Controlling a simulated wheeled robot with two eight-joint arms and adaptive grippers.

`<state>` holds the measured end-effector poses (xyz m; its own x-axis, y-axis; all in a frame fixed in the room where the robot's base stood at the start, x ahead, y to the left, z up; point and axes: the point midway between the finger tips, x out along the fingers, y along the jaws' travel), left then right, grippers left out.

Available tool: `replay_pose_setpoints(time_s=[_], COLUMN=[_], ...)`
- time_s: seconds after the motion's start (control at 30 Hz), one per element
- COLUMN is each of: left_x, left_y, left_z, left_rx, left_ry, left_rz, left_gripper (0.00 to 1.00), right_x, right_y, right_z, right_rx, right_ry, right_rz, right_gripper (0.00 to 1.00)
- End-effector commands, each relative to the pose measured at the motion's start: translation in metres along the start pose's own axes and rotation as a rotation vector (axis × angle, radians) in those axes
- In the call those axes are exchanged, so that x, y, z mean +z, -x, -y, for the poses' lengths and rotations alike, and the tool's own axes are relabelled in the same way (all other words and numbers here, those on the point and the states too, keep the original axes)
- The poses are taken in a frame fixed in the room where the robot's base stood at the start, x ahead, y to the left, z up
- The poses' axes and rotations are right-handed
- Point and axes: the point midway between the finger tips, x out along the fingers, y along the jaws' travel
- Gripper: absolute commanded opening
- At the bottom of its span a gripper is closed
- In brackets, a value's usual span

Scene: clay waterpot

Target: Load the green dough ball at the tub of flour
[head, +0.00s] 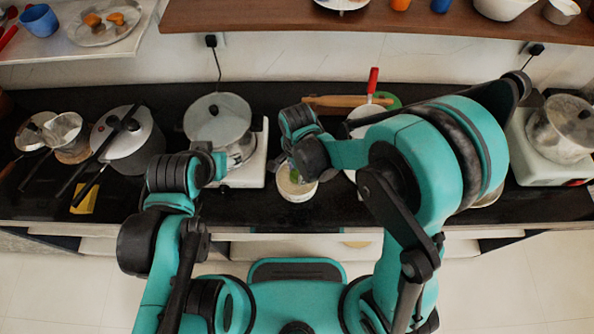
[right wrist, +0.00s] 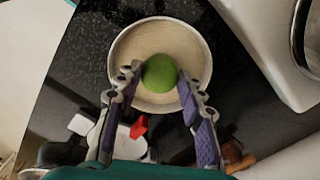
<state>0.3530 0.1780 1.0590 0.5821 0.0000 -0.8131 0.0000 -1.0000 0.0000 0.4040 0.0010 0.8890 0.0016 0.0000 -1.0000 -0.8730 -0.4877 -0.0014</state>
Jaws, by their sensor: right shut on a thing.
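The green dough ball (right wrist: 160,72) is between the fingertips of my right gripper (right wrist: 157,82), which is shut on it. In the right wrist view the ball overlaps the inside of the round, pale tub of flour (right wrist: 128,48). I cannot tell whether it touches the flour. In the head view the tub (head: 299,196) stands on the dark counter, and a little of the green ball (head: 295,177) shows just under my right gripper. My left arm is bent in front of the counter at the left. Its gripper fingers do not show clearly.
A large steel pot (head: 217,118) on a white cooker stands left of the tub. Another pot (head: 128,138) is further left. A shelf (head: 370,20) hangs over the back.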

Motion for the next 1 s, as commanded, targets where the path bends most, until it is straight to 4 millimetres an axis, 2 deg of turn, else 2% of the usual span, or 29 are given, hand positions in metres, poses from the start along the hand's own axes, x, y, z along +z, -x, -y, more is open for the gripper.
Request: replay_pose_setpoints(time_s=[0.37,1.0], left_x=[-0.001,-0.023], left_y=[0.001,0.032], left_z=[0.000,0.000], left_rx=[0.000,0.000], left_ry=[0.000,0.000], left_rz=[0.000,0.000], left_gripper=[0.52,0.52], right_x=[0.000,0.000], right_y=[0.001,0.053], right_z=[-0.001,0.000], right_rx=[0.002,0.001], right_ry=[0.000,0.000], right_rz=[0.001,0.000], right_gripper=[0.15,0.15])
